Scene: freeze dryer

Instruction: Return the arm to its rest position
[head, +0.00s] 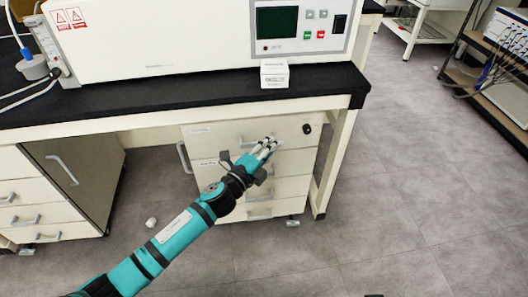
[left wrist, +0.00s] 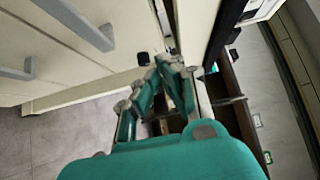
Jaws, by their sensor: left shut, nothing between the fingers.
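My left arm (head: 180,232) is teal and black and reaches up from the bottom left in the head view. My left gripper (head: 267,147) is shut and empty, in front of the white drawer cabinet (head: 295,187) below the bench. In the left wrist view the gripper's fingers (left wrist: 170,65) are together, with drawer handles at the upper left. The freeze dryer (head: 165,45), a white box with a dark screen, stands on the black bench top (head: 150,92). My right gripper is not in view.
A shelf with cables (head: 495,80) is at the far right. Grey floor (head: 400,210) is open at right.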

